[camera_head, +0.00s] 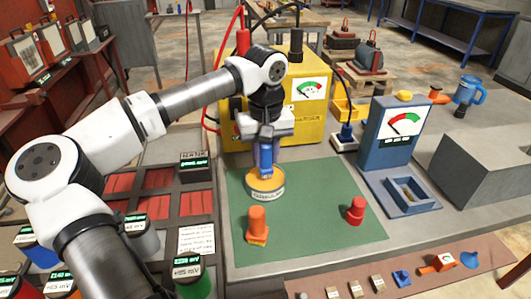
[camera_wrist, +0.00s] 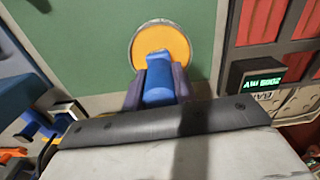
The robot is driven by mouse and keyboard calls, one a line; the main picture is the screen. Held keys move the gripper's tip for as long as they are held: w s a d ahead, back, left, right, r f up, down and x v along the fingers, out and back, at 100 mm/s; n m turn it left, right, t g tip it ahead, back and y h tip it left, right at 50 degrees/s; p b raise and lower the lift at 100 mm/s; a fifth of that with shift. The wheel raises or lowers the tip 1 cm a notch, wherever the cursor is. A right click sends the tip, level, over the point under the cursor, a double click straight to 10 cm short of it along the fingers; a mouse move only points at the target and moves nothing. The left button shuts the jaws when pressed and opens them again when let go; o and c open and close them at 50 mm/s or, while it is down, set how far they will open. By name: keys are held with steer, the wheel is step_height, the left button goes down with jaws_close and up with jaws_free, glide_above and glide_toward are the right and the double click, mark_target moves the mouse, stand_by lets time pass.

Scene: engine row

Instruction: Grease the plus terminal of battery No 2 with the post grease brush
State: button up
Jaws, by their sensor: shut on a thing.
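My gripper (camera_head: 266,148) is shut on a blue upright handle (camera_head: 265,160), which looks like the post grease brush. In the wrist view the blue handle (camera_wrist: 158,88) sits between my two dark fingers (camera_wrist: 158,74). Its lower end meets or hides in front of a round tin with a yellow-orange top (camera_head: 265,184); the tin also shows in the wrist view (camera_wrist: 177,42). I cannot tell whether the bristles are in the grease. The tin stands on a green mat (camera_head: 310,235). Battery No 2 and its plus terminal cannot be made out for certain.
A yellow charger (camera_head: 310,125) stands behind the mat, and a blue gauge stand (camera_head: 392,130) is at right. An orange piece (camera_head: 257,225) and a red piece (camera_head: 356,211) stand on the mat. A dark rack with red bays (camera_head: 160,205) and green displays lies left.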

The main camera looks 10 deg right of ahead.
mark_target(265, 143)
steer(key=shift+f+b, duration=0.35)
steer(key=shift+f, duration=0.25)
stand_by(1.5)
steer(key=shift+r+p, duration=2.55)
steer(key=shift+r, duration=1)
